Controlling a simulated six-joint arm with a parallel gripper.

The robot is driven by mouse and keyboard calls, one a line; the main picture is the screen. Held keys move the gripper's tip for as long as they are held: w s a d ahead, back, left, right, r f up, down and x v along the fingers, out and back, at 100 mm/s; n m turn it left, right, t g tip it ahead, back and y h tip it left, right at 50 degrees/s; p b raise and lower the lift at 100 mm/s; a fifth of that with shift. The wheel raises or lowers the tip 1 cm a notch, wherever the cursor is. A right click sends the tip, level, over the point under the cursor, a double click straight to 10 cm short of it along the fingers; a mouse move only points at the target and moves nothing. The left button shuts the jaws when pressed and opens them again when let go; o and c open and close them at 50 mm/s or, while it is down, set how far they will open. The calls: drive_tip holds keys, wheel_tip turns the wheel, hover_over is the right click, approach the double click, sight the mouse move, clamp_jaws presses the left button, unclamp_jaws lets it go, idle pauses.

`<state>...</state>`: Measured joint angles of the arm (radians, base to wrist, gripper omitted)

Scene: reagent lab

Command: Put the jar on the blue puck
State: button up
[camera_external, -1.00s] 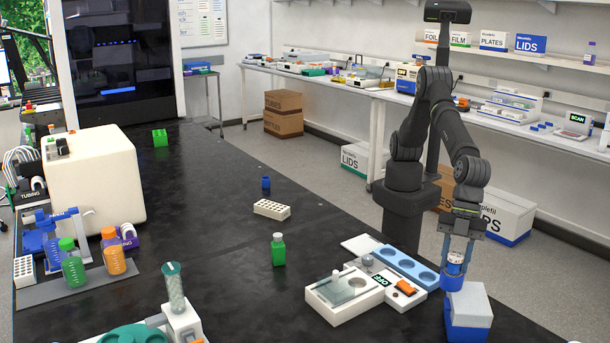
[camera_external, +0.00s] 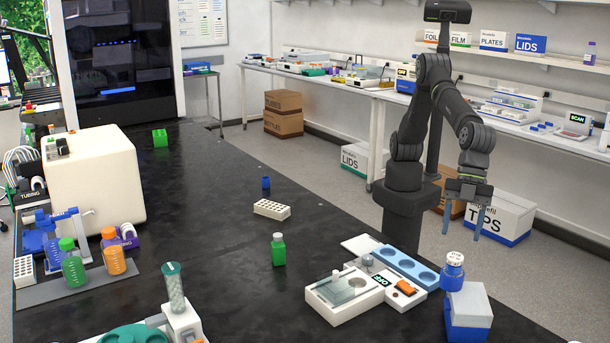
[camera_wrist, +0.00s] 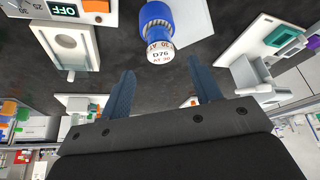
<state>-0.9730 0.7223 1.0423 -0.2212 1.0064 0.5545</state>
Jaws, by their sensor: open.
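The jar (camera_external: 453,261) is a small upright cylinder with blue and white bands and a printed white top. It stands near the right end of the black bench, and it also shows in the wrist view (camera_wrist: 159,51). The blue puck (camera_external: 452,281) is directly below it; the jar appears to rest on it, its contact edge hard to see. In the wrist view a wider blue rim (camera_wrist: 154,10) shows behind the jar. My gripper (camera_external: 464,228) is open and empty above the jar, with blue fingers apart. In the wrist view the fingertips (camera_wrist: 164,80) are clear of the jar.
A grey-topped blue box (camera_external: 469,304) stands right beside the puck. To the left are a blue tray with round wells (camera_external: 404,264) and a white device with an OFF display (camera_external: 347,297). A green bottle (camera_external: 278,250) stands farther left. The middle of the bench is mostly clear.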

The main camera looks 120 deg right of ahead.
sight(456, 255)
drive_tip(key=shift+v, duration=2.05)
drive_tip(key=x, duration=1.2)
drive_tip(key=shift+r, duration=1.65)
